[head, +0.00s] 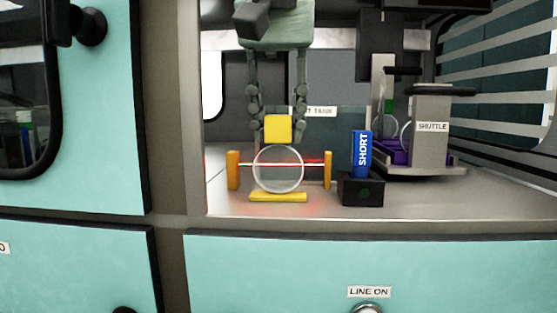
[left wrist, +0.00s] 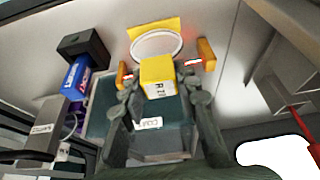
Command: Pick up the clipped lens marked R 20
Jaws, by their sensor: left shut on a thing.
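A round clear lens (head: 278,172) stands upright with a yellow block-shaped clip (head: 278,129) at its top. My left gripper (head: 278,136) comes down from above and is shut on the clip, one finger on each side. In the left wrist view the clip (left wrist: 158,77) sits between the fingertips, with the lens (left wrist: 156,45) beyond it. Small print on the clip is too small to read. The lens is between two orange posts (head: 233,170), just over a yellow strip (head: 278,197); I cannot tell if they touch. My right gripper is not in view.
A grey unit marked SHUTTLE (head: 432,130) with purple parts stands farther right. A thin bright line runs between the orange posts. The bench front (head: 420,205) is clear.

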